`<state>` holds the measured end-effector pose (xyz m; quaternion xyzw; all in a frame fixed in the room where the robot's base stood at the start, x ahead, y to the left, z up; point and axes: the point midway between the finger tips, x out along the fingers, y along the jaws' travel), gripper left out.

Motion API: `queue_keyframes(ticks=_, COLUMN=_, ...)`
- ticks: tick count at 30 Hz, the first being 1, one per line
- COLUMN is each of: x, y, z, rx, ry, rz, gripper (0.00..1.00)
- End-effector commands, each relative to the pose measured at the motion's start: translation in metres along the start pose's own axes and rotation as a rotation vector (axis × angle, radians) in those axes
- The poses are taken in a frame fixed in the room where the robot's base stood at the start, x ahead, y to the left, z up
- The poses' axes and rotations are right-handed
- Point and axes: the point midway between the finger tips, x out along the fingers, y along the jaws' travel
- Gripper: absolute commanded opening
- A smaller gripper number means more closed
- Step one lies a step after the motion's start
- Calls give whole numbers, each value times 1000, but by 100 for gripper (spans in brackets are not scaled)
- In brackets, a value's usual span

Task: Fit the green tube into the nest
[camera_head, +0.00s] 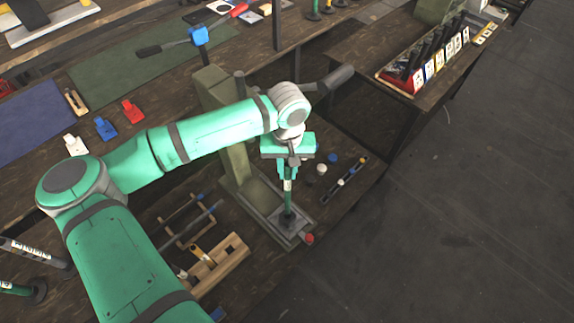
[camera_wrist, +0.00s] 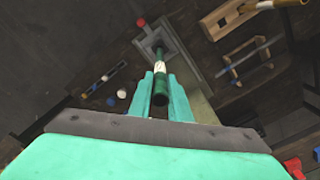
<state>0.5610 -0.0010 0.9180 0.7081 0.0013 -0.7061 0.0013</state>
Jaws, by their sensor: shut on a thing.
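My gripper (camera_head: 288,168) is shut on the green tube (camera_head: 287,197), which carries a white label and hangs roughly upright below it. In the wrist view, the tube (camera_wrist: 160,86) runs between my two fingers (camera_wrist: 161,95) toward the press base. The tube's lower end is at the dark round part on the grey base plate (camera_head: 269,222) of the olive press (camera_head: 237,165). The base plate also shows in the wrist view (camera_wrist: 184,62). The nest itself is hidden by the tube's dark foot, and I cannot tell whether the tube is seated.
A wooden rack (camera_head: 231,259) stands left of the base plate, and a red button (camera_head: 309,238) is at its front corner. Small white and blue caps and a dark strip (camera_head: 345,181) lie to the right. The press column and its lever (camera_head: 336,78) rise close behind my wrist.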

Motion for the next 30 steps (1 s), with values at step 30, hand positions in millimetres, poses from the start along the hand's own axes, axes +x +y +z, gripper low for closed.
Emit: queue_keyframes(ticks=30, x=19, y=0, z=0, rx=0, ry=1, rz=-1, gripper=0)
